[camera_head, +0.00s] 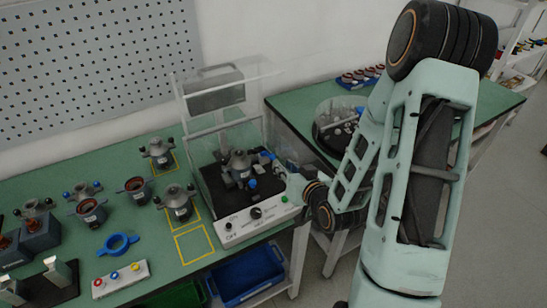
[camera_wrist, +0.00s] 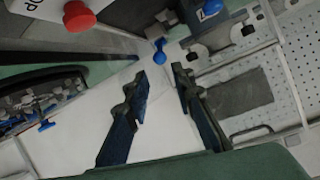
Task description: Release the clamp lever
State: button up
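The test station (camera_head: 233,232) stands on the green bench in the head view, its clear cover raised. A grey stator (camera_head: 240,163) sits in it, with blue parts (camera_head: 252,184) around it. In the wrist view, a blue ball-ended lever (camera_wrist: 160,52), which looks like the clamp lever, lies just beyond my fingertips, roughly in line with the gap. My gripper (camera_wrist: 160,80) is open, its two dark fingers apart with nothing between them. In the head view my gripper is at the station's right side, mostly hidden by my arm. I cannot tell whether it touches the lever.
Several stators (camera_head: 177,200) and a blue ring (camera_head: 118,244) stand on the bench to the left. A button box (camera_head: 121,279) is near the front. A blue bin (camera_head: 246,276) is below. A red knob (camera_wrist: 78,16) on a white panel is at the upper left in the wrist view.

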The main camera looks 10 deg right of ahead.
aim_at(274, 158)
jog(key=shift+w+a+f+b, duration=0.15)
jog(key=shift+w+f+b, duration=0.5)
jog(key=shift+b, duration=0.3)
jog(key=x, duration=0.5)
jog(key=p+x, duration=0.1)
jog(key=x, duration=0.2)
jog(key=shift+w+a+r, duration=0.1)
jog(key=shift+w+r, duration=0.15)
grip_shut()
